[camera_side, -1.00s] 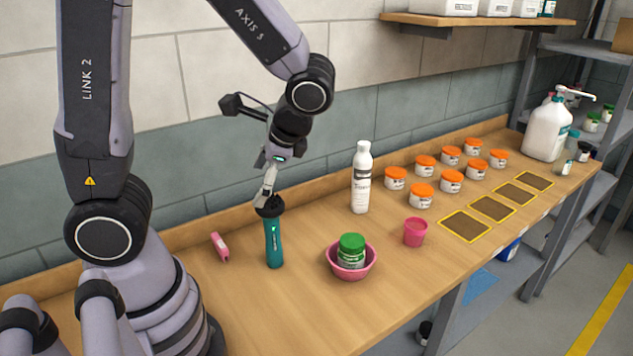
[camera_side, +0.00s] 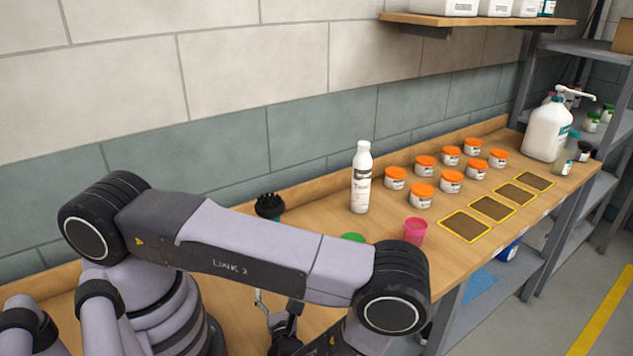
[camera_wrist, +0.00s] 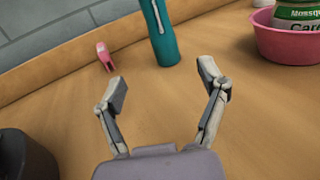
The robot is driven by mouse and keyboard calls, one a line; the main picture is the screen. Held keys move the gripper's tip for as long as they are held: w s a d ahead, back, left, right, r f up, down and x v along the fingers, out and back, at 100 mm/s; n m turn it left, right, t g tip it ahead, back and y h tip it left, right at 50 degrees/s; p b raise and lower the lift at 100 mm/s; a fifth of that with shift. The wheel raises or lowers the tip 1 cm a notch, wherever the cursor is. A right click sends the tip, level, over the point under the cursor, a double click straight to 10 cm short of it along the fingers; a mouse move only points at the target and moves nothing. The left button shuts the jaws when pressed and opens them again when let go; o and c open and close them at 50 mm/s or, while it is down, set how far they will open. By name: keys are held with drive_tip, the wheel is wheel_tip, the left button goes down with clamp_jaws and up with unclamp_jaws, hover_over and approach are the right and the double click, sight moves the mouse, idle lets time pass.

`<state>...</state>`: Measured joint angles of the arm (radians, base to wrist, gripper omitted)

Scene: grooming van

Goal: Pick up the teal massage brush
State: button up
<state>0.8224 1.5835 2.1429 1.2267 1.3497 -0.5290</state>
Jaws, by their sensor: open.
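The teal massage brush stands upright on the bench. In the side view only its black bristled head (camera_side: 269,205) and a sliver of teal show above my arm, which hides the rest. In the wrist view its teal handle (camera_wrist: 160,34) rises just beyond my gripper (camera_wrist: 167,84), and its top is out of frame. My gripper is open and empty, with its two fingers spread, low over the bench and apart from the handle. In the side view my gripper is partly hidden behind my arm.
A pink bowl (camera_wrist: 266,38) with a green-lidded jar (camera_wrist: 297,17) stands right of the brush. A small pink object (camera_wrist: 104,56) lies to its left. A white bottle (camera_side: 361,184), a pink cup (camera_side: 415,232) and several orange-lidded jars (camera_side: 422,195) stand farther right. The wall is behind.

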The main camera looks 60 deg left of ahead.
drive_tip(key=x, duration=0.8)
drive_tip(key=shift+a, duration=0.2)
drive_tip(key=shift+r+x, duration=0.15)
drive_tip(key=shift+x, duration=1.2)
drive_tip(key=shift+r+x, duration=0.15)
drive_tip(key=shift+x, duration=1.25)
drive_tip(key=shift+d, duration=0.1)
